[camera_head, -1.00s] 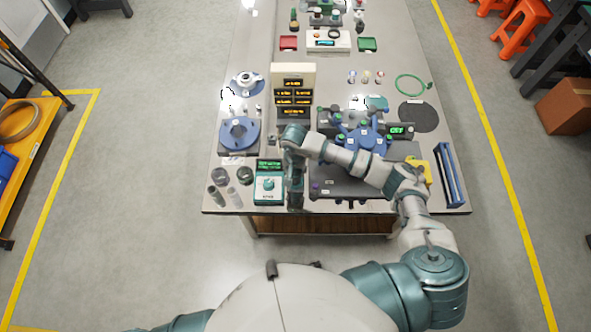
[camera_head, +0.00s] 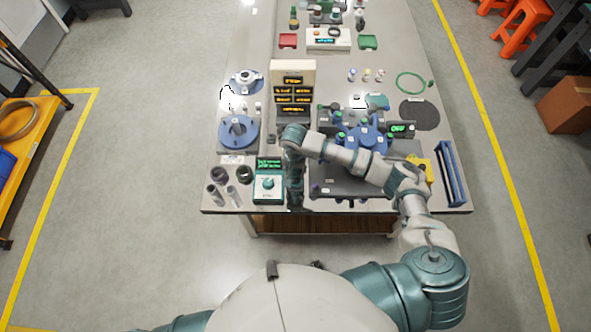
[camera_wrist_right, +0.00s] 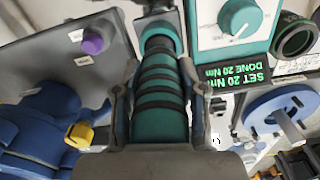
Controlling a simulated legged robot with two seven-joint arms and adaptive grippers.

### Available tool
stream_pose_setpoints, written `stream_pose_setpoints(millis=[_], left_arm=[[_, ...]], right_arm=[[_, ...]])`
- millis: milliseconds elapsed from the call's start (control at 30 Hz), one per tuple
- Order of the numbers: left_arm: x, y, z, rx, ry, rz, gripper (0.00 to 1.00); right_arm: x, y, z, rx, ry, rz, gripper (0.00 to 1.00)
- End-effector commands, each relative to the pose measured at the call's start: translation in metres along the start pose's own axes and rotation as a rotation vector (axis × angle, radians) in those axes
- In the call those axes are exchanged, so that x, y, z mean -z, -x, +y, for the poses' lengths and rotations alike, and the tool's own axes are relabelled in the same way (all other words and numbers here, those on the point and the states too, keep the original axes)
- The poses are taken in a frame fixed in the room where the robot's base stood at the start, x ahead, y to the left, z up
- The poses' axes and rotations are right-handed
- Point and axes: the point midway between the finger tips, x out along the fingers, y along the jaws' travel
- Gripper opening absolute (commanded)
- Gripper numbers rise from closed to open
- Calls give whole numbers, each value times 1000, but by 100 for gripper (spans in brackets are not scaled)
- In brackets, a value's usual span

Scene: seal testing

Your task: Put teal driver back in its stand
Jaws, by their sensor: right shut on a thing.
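The teal driver (camera_wrist_right: 160,105), a ribbed teal handle with dark bands, fills the middle of the right wrist view. My right gripper (camera_wrist_right: 154,85) is shut around it, one finger on each side. In the head view the right gripper (camera_head: 294,188) points down at the table's front edge, just right of the teal-and-white torque box (camera_head: 268,186). A dark grey piece (camera_wrist_right: 158,20) lies at the driver's far end; I cannot tell whether it is the stand or whether the driver sits in it. My left gripper is out of view.
The box display (camera_wrist_right: 235,85) reads SET 20 Nm, DONE 20 Nm. A grey plate (camera_head: 350,185) with a blue flanged part (camera_head: 362,138) lies to the right. A blue flange (camera_head: 238,132), dark rings and grey cylinders (camera_head: 216,196) stand left. The floor in front is clear.

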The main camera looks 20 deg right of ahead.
Motion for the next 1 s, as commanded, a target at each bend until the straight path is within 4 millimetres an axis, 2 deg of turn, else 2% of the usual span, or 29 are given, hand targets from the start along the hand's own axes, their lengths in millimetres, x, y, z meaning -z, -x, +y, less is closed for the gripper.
stream_pose_setpoints(millis=[567, 600, 700, 1000], left_arm=[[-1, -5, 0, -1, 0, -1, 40], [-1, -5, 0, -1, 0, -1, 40], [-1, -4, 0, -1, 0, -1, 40], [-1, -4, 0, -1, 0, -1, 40]], right_arm=[[-1, 0, -4, 9, 3, 0, 0], [-1, 0, -4, 9, 3, -1, 44], [-1, 0, -3, 8, 3, 0, 69], [0, -2, 0, 3, 1, -2, 70]])
